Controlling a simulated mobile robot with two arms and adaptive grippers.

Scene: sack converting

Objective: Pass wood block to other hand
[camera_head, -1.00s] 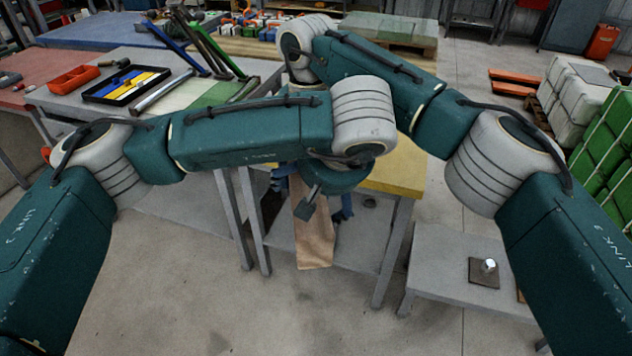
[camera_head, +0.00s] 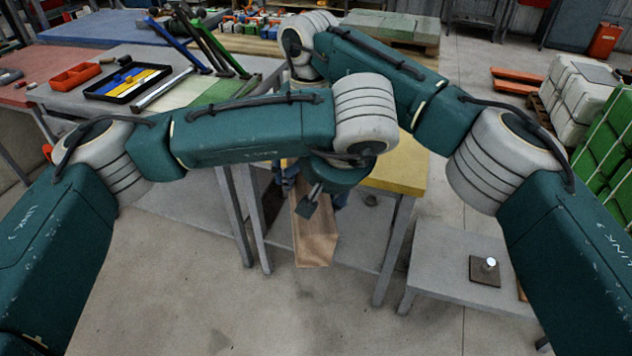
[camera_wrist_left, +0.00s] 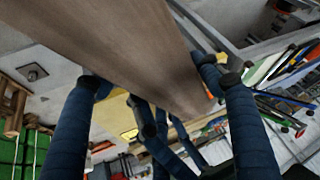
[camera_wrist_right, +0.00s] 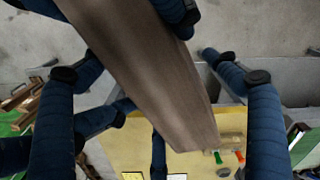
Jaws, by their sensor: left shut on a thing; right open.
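A long brown wood block (camera_head: 316,238) hangs below the crossed arms in the head view, its upper end hidden behind my left wrist. In the left wrist view the block (camera_wrist_left: 125,45) passes between the blue fingers of my left gripper (camera_wrist_left: 162,84), which is shut on it. In the right wrist view the block (camera_wrist_right: 150,85) runs diagonally between the spread fingers of my right gripper (camera_wrist_right: 160,78). That gripper is open, with a gap visible at its right finger. Both grippers are mostly hidden in the head view.
A yellow-topped table (camera_head: 398,176) stands behind the block. A low grey table (camera_head: 455,268) with a small plate and knob (camera_head: 486,268) is at right. A workbench at left holds a black tray (camera_head: 128,84) and long-handled tools. Floor in front is clear.

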